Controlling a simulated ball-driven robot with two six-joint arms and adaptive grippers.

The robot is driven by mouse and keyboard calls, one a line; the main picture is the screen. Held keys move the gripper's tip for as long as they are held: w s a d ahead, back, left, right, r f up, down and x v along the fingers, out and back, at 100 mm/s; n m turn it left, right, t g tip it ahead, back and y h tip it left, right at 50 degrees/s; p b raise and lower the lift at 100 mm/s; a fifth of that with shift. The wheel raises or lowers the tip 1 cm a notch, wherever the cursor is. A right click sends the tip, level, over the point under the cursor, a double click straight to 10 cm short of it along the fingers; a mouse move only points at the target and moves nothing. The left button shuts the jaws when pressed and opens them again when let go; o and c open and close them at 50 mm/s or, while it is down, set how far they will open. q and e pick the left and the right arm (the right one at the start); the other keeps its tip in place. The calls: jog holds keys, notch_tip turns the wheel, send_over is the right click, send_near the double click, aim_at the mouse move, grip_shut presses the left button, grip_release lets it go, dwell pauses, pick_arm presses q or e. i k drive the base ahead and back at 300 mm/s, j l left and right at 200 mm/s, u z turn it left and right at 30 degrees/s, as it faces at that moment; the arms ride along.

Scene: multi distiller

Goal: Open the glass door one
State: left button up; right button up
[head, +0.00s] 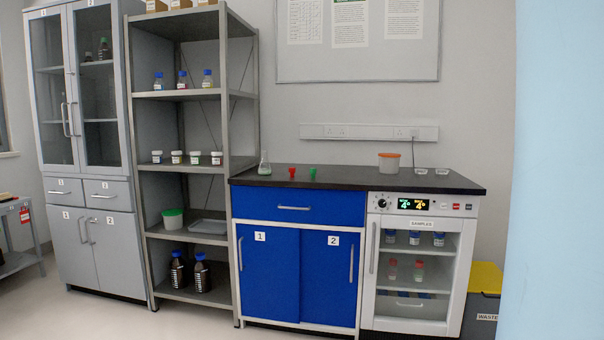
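The tall grey cabinet at the left has two upper glass doors, both shut. Glass door one (50,100) is the left one, with a small "1" label (43,13) on its top frame. Its vertical handle (64,119) is along its right edge, close to the handle of glass door two (98,110). Neither of my grippers is in view.
Below the glass doors are grey drawers (66,191) and lower doors (70,250). An open metal shelf (190,94) stands right of the cabinet. A blue-fronted counter (300,207) and a sample fridge (467,240) are farther right. The floor (110,318) in front looks clear.

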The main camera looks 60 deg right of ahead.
aim_at(47, 31)
jog(key=z, duration=1.9)
jog(key=u, duration=1.3)
jog(key=i+j+u, duration=0.1)
jog(key=i, duration=0.15)
jog(key=i+u, duration=0.45)
jog(key=i, duration=1.95)
jog(key=i+z, duration=0.1)
jog(key=i, duration=0.4)
jog(key=i+j+z, duration=0.1)
jog(key=i, duration=0.4)
jog(key=i+j+z, duration=0.1)
jog(key=i, duration=0.4)
jog(key=i+j+z, duration=0.1)
jog(key=i, duration=0.45)
jog(key=j, duration=0.05)
